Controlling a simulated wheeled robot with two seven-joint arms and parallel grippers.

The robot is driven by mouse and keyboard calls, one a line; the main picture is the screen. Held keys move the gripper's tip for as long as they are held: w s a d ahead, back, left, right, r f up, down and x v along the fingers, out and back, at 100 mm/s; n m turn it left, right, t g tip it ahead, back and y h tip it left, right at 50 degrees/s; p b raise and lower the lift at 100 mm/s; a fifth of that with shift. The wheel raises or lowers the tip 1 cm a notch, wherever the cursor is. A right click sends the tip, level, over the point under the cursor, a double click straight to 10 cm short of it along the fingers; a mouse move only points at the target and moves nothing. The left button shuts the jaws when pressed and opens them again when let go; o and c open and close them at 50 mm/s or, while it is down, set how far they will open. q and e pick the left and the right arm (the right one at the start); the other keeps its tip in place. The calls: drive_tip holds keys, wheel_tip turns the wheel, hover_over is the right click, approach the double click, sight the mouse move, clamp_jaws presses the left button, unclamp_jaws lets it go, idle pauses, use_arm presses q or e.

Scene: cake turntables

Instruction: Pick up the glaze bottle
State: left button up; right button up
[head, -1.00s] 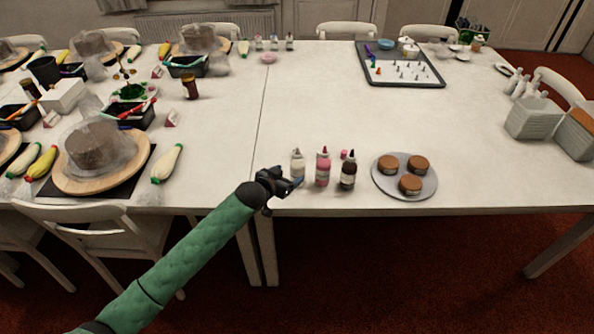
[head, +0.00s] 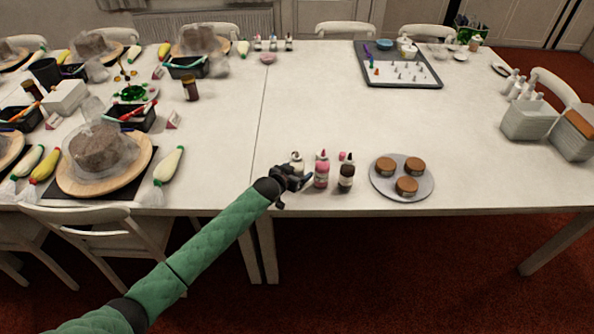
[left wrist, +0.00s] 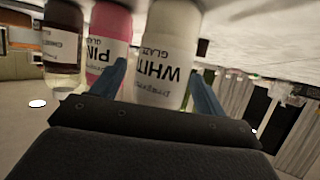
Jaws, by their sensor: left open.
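Three glaze bottles stand in a row near the table's front edge: white (head: 297,158), pink (head: 321,172) and dark brown (head: 346,172). My left gripper (head: 302,179) is open at the white bottle and hides its lower part in the head view. The left wrist view looks upside down. There the white bottle (left wrist: 165,55), labelled "WHIT... GLAZE", shows between the two blue fingers of my left gripper (left wrist: 158,70). The pink bottle (left wrist: 105,45) is beside it, partly behind one finger, and the dark bottle (left wrist: 62,45) is farther over. My right gripper is not in view.
A round grey plate (head: 402,197) with three brown-topped jars or cakes stands right of the bottles. A wooden turntable (head: 128,182) with a wrapped cake is at the left. A chair (head: 95,235) stands in front. The table's middle is clear.

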sight(297, 151)
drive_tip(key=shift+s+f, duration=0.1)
use_arm(q)
drive_tip(key=c, duration=0.8)
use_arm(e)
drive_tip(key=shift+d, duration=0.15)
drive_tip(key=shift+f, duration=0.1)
